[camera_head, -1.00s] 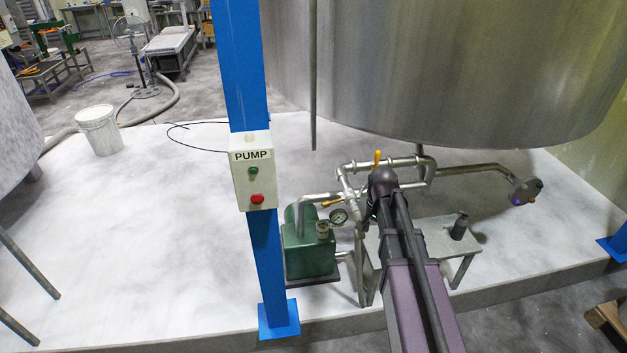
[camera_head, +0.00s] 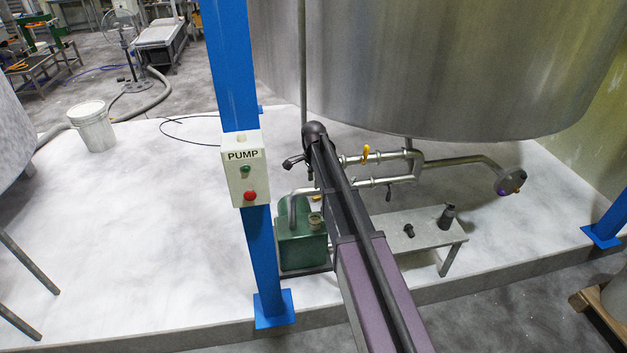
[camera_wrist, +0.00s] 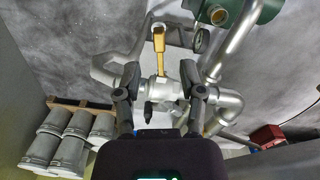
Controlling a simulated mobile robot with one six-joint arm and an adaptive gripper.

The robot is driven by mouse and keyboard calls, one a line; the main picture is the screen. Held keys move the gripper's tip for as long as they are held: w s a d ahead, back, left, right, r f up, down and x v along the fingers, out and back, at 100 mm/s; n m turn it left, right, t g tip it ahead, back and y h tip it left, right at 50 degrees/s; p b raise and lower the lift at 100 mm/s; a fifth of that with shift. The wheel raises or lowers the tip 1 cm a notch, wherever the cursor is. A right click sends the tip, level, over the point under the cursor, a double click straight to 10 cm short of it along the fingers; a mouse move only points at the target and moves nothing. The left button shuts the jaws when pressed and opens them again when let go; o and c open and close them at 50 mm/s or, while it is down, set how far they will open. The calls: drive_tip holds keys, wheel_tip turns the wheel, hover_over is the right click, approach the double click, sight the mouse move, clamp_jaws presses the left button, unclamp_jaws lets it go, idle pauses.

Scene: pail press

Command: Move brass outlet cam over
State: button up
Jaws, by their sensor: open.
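A yellow, brass-coloured lever (camera_head: 365,155) stands on the upper metal pipe below the tank in the head view. A yellow lever (camera_wrist: 160,45) also shows in the wrist view, on a pipe fitting just beyond my fingertips; I cannot tell if it is the same one. My gripper (camera_wrist: 163,88) is open, with one finger on each side of the fitting and nothing clearly held. In the head view my gripper (camera_head: 295,163) is partly hidden by my arm, left of the visible lever.
A green pump (camera_head: 302,248) stands behind the blue post (camera_head: 262,265) with its PUMP switch box (camera_head: 245,175). A low metal bench (camera_head: 425,228) holds dark small parts. The large tank (camera_head: 430,70) overhangs the pipes. Pails (camera_wrist: 62,150) stand on a pallet in the wrist view.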

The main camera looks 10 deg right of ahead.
sight(315, 197)
drive_tip(key=shift+d+f, duration=0.15)
drive_tip(key=shift+d, duration=0.1)
drive_tip(key=shift+f+b, duration=0.45)
drive_tip(key=shift+b, duration=0.15)
wheel_tip(315, 197, down, 7)
drive_tip(key=b, duration=0.6)
drive_tip(key=shift+r+b, duration=0.1)
drive_tip(key=shift+b, duration=0.3)
drive_tip(key=c, duration=0.6)
drive_tip(key=shift+c, duration=0.2)
